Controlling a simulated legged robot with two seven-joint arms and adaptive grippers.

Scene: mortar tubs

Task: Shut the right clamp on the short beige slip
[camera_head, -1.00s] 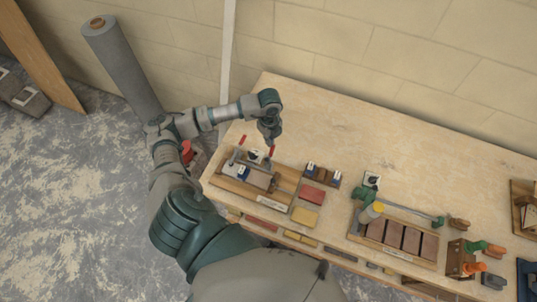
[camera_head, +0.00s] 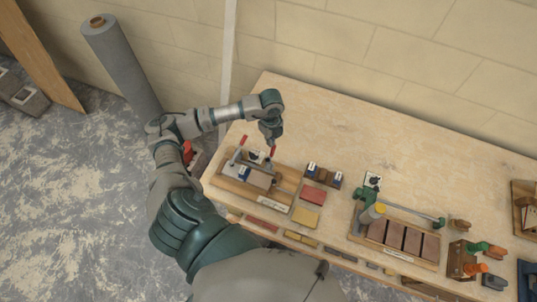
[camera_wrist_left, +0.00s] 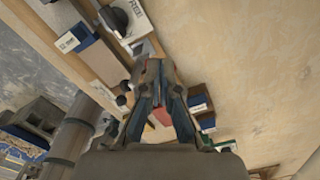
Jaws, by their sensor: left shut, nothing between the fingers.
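My left gripper (camera_head: 270,142) hangs over the far-left part of the bench, shut and empty. Its fingertips (camera_wrist_left: 153,75) also show together in the left wrist view. Just below it in the head view is the red handle of the right clamp (camera_head: 273,153), on the wooden fixture board (camera_head: 228,184). I cannot tell whether the fingers touch the handle. A second red clamp handle (camera_head: 242,141) stands to its left. A grey slab (camera_head: 260,180) and a blue-and-white block (camera_head: 244,173) are on the board. I cannot make out the short beige slip for certain. My right gripper is out of view.
A red block (camera_head: 313,195) and a yellow block (camera_head: 305,217) lie right of the fixture. Blue-and-white blocks (camera_head: 311,169) stand behind them. A second fixture with brown tiles (camera_head: 412,241) is further right. The bench's back middle (camera_head: 360,125) is clear.

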